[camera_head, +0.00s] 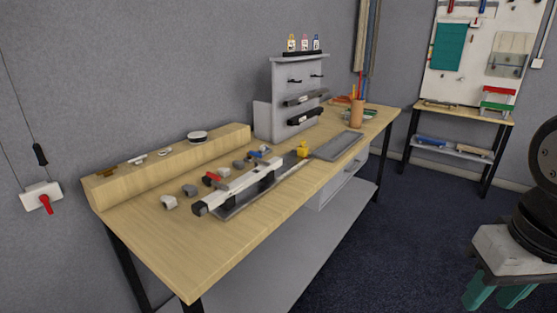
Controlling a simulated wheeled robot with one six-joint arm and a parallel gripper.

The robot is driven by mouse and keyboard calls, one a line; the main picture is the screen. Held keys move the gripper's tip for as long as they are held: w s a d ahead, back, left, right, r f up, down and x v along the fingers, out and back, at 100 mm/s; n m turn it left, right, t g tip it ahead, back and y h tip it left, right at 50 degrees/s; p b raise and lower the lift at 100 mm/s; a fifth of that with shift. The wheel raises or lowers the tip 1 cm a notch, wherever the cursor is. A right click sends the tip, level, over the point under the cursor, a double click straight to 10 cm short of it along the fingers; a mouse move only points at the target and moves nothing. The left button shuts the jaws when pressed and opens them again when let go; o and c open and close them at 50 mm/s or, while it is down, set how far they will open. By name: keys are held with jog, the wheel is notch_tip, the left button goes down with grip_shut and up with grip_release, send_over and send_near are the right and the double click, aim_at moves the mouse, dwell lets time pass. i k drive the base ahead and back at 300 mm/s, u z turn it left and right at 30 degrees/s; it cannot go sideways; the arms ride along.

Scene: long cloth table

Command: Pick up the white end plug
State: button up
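On the near left part of the wooden workbench top (190,255) lies a small whitish plug-like piece (169,202), the palest in a row of small pieces. It looks like the white end plug, though its details are too small to be sure. Beside it to the right are a grey piece (189,190) and two more grey pieces (224,171) further back. My gripper is not in view.
A long white rail-like part (235,187) with a dark end lies right of the small pieces. A wooden ledge (170,164) runs behind them. A grey rack (290,95) stands further back. The near left bench corner is clear. A black and white object (500,245) stands right.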

aim_at(224, 172)
jog(key=z, duration=0.5)
jog(key=i, duration=1.65)
jog(key=u, duration=0.7)
jog(key=i, duration=0.55)
jog(key=u, duration=0.95)
jog(key=i, duration=0.3)
jog(key=u, duration=0.3)
